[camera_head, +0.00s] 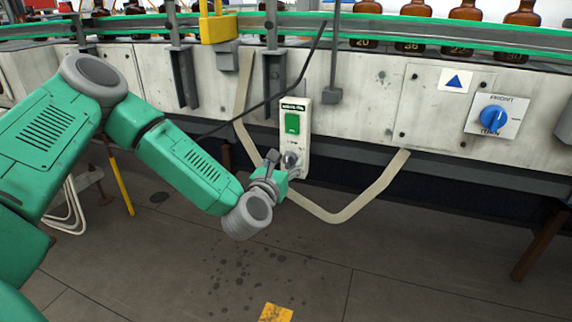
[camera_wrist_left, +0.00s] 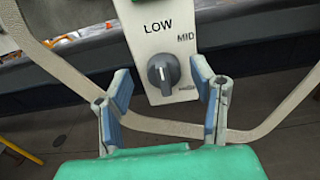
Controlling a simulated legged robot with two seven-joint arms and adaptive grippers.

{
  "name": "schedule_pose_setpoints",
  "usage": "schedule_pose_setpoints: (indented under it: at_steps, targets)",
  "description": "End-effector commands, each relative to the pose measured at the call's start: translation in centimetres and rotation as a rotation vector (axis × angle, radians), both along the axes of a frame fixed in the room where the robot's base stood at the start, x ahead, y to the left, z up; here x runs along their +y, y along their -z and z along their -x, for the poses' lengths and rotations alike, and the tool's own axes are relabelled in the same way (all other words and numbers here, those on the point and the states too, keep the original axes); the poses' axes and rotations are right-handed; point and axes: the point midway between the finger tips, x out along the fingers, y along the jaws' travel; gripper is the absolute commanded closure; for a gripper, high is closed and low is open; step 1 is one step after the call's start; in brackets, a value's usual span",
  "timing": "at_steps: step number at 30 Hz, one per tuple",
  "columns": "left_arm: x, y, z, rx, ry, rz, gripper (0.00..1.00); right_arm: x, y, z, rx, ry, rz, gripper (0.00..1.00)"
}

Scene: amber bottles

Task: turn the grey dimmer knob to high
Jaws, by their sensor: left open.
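The grey dimmer knob (camera_wrist_left: 164,73) sits on the lower part of a white control box (camera_head: 295,140). In the left wrist view its pointer faces roughly up, and the labels LOW and MID show above it and to its upper right; smaller print at its lower right is not readable. My left gripper (camera_wrist_left: 165,95) is open, with one blue-padded finger on each side of the knob in the picture; I see no contact. In the head view the gripper (camera_head: 277,163) is close to the knob (camera_head: 290,159). My right gripper is not in view.
A green switch (camera_head: 292,123) is above the knob on the same box. A beige cable (camera_head: 335,218) loops below it. A blue dial (camera_head: 493,117) is on the panel at the right. Amber bottles (camera_head: 415,22) stand on the conveyor above. The floor in front is open.

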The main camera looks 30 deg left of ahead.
Motion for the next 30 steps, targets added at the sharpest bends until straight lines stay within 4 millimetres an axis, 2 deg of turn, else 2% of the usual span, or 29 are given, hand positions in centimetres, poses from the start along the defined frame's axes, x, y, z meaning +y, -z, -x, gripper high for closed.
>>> schedule_pose_setpoints:
  at_steps: [3, 11, 13, 15, 16, 30]
  targets:
    - [0.07, -0.01, -0.6, 0.0, 0.001, 0.0, 0.49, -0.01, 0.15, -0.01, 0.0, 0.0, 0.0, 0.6]
    - [0.3, 0.04, -0.71, 0.001, 0.0, 0.002, 0.49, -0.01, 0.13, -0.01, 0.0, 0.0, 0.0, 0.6]
    - [0.3, 0.04, -0.7, 0.001, 0.0, 0.002, 0.66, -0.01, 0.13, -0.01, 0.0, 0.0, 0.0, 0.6]
    - [0.29, 0.04, -0.7, 0.001, 0.0, 0.002, 0.91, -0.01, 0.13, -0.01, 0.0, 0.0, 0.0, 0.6]
    - [0.3, 0.05, -0.7, 0.001, 0.0, 0.002, 0.98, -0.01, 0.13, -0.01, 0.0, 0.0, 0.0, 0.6]
    - [0.24, 0.05, -0.71, 0.02, -0.001, -0.074, 0.98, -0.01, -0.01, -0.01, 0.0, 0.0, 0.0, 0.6]
